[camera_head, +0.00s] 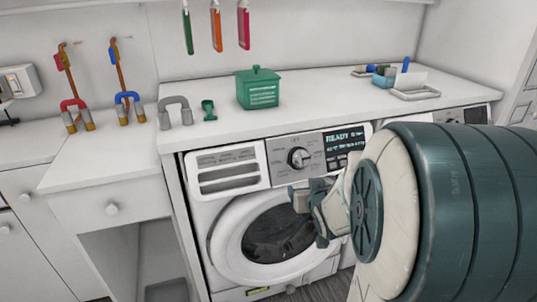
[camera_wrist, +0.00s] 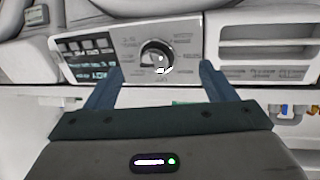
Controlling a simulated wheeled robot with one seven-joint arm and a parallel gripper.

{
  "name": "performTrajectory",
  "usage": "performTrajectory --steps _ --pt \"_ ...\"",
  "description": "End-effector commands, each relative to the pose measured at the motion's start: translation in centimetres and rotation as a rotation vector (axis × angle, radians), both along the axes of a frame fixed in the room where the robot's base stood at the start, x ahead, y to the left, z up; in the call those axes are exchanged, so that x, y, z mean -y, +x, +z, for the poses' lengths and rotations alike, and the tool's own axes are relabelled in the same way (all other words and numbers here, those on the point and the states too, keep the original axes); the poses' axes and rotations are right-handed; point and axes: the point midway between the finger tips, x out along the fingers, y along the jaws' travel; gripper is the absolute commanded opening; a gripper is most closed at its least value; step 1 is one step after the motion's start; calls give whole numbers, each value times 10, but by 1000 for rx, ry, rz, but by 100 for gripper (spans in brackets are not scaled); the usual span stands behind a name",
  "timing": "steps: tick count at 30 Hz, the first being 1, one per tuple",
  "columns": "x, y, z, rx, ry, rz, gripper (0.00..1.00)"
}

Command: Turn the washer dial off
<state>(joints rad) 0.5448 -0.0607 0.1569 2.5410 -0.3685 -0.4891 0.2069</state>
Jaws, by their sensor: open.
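The washer (camera_head: 232,215) is a white front-loader under the counter. Its round silver and black dial (camera_head: 299,157) sits on the control panel, left of a dark display (camera_head: 345,140) that reads "READY". The dial (camera_wrist: 157,55) also shows in the wrist view, upside down, just beyond and between the fingertips. My gripper (camera_head: 310,196) is in front of the washer door, below the dial in the head view. In the wrist view my gripper (camera_wrist: 160,75) has its two fingers wide apart with nothing between them. I see no contact with the dial.
A green canister (camera_head: 257,88), grey clamp (camera_head: 175,112) and small green scoop (camera_head: 208,110) stand on the counter (camera_head: 310,103). A tray (camera_head: 415,93) lies at the right. A second machine (camera_head: 463,115) is partly hidden by my arm.

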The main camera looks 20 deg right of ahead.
Motion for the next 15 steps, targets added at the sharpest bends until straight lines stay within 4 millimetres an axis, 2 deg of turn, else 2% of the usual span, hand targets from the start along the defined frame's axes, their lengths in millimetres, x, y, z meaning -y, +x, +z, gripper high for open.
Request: performTrajectory --steps 1,3,9,15 --pt "10 4 -17 54 10 2 77" --pt "17 10 -22 140 24 18 77" --pt "31 14 -28 346 71 60 77" --pt "36 12 -26 449 99 81 77"
